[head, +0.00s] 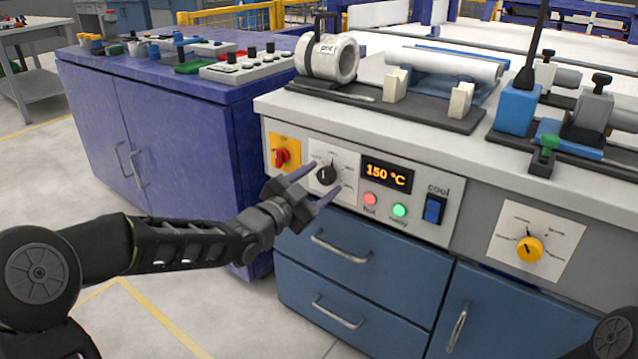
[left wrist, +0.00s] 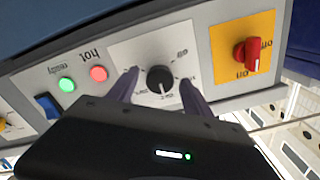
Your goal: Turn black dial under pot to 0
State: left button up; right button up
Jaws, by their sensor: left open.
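The black dial (head: 326,174) sits on a white plate on the front of the bench, below and a little left of the white pot (head: 345,62) on top. In the left wrist view the dial (left wrist: 160,79) has a white pointer mark and is ringed by small printed marks, too small to read surely. My left gripper (head: 317,183) is open in front of the panel. In the left wrist view its fingers (left wrist: 160,82) stand on both sides of the dial, with a visible gap on each side. My right gripper is out of view.
Left of the dial is a red switch (head: 281,157) on a yellow plate. To the right are a 150 °C display (head: 387,174), red and green lamps (head: 400,210), and a blue cool switch (head: 434,209). A yellow dial (head: 529,249) is farther right. Drawer handles (head: 340,247) stick out below.

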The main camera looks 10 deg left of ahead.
pick_arm(q)
jog(key=shift+c, duration=0.5)
grip_shut()
jog(key=shift+n, duration=0.3)
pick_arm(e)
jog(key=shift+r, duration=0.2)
